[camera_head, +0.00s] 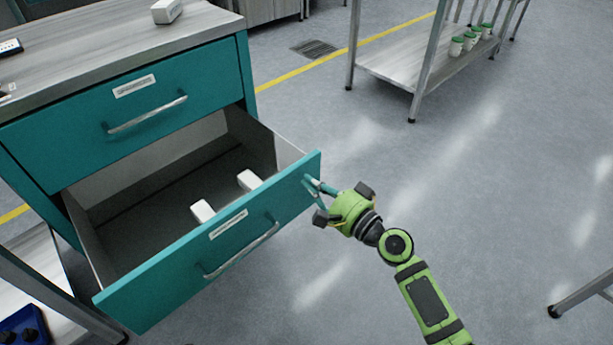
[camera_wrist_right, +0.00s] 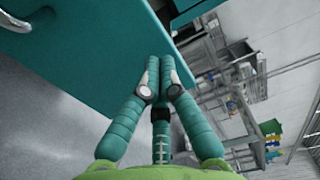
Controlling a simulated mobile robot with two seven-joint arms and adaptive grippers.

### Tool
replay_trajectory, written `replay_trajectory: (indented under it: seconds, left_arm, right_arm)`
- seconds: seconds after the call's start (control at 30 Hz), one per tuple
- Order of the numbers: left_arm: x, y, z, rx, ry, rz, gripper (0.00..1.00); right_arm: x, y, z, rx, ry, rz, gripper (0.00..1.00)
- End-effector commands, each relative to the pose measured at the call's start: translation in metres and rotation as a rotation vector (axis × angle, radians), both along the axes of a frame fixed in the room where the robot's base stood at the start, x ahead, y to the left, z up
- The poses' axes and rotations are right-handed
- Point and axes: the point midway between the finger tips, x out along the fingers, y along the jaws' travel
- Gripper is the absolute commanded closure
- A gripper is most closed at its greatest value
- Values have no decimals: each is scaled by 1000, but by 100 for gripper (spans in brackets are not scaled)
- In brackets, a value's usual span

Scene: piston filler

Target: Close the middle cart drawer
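The middle cart drawer (camera_head: 165,279) is pulled far out of the teal cart, with its front panel towards me and a metal handle (camera_head: 240,251) across it. My right gripper (camera_head: 316,186) is at the right end of the drawer front, in front of the panel and to the right of the handle. In the right wrist view its fingers (camera_wrist_right: 164,64) are drawn together at the tips with nothing visible between them. The tips overlap the edge of the teal panel (camera_wrist_right: 90,45); I cannot tell whether they touch it. My left gripper is not in view.
Two white boxes (camera_head: 202,211) lie inside the open drawer. The closed upper drawer (camera_head: 75,120) sits above, under a grey worktop (camera_head: 110,40). A metal shelf table (camera_head: 395,68) with green-lidded jars stands at the back right.

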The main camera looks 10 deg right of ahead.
Motion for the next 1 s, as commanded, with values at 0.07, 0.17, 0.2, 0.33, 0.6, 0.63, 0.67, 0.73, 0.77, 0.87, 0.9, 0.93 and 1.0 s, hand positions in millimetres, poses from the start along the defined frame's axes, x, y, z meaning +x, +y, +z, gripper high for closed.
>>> replay_trajectory:
  seconds: [0.07, 0.17, 0.2, 0.33, 0.6, 0.63, 0.67, 0.73, 0.77, 0.87, 0.9, 0.93, 1.0]
  left_arm:
    - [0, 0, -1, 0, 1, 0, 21]
    - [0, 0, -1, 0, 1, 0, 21]
    - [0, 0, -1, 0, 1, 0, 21]
    - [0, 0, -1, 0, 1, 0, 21]
    - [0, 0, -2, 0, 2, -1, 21]
    - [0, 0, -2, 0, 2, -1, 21]
    - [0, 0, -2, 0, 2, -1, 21]
    - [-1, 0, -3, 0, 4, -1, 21]
    - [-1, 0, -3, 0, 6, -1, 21]
    - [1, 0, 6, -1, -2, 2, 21]
    - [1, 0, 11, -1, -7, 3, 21]
    - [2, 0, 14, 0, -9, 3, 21]
    - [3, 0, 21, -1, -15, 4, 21]
  right_arm:
    - [8, 6, 0, 1, 0, 0, 100]
    - [14, 10, 0, 1, 0, 0, 100]
    - [15, 11, 0, 1, 1, 0, 100]
    - [17, 12, -1, -1, 1, 0, 100]
    - [17, 12, -1, -1, 1, 0, 100]
    - [17, 12, -1, -1, 1, 0, 100]
    - [18, 13, -1, 0, 0, 0, 100]
    - [20, 15, -1, -1, -1, 0, 100]
    - [22, 16, -1, 0, -1, 0, 100]
    - [31, 22, -1, 3, -2, 0, 100]
    - [36, 26, -1, 2, -2, 0, 100]
    - [40, 29, -1, 2, -3, 0, 100]
    - [51, 37, -1, 2, -3, 1, 100]
